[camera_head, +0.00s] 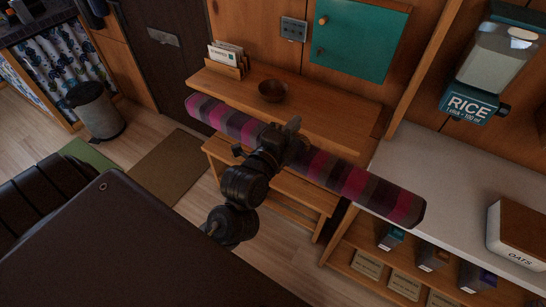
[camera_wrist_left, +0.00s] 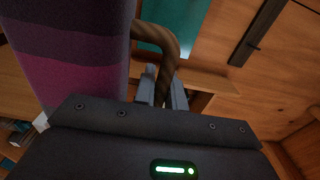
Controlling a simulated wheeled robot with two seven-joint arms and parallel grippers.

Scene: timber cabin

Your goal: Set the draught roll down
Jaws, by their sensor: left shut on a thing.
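The draught roll (camera_head: 345,178) is a long padded roll with pink, purple, grey and brown stripes. In the head view it runs slantwise, in front of the wooden shelf, its right end over the white counter's front part. My left gripper (camera_head: 291,130) is at its middle and hides part of it. In the left wrist view the striped cloth (camera_wrist_left: 68,55) is close at the upper left. A brown rope loop (camera_wrist_left: 168,40) comes off the roll, and my left gripper (camera_wrist_left: 164,90) is shut on it. The right gripper is not in view.
A wooden shelf (camera_head: 340,122) holds a bowl (camera_head: 272,91) and a letter rack (camera_head: 227,62). A wooden bench (camera_head: 310,190) is below. The white counter (camera_head: 455,175) carries an oats box (camera_head: 515,240). A dark door (camera_head: 150,45), mat (camera_head: 170,165) and bin (camera_head: 96,112) are at left.

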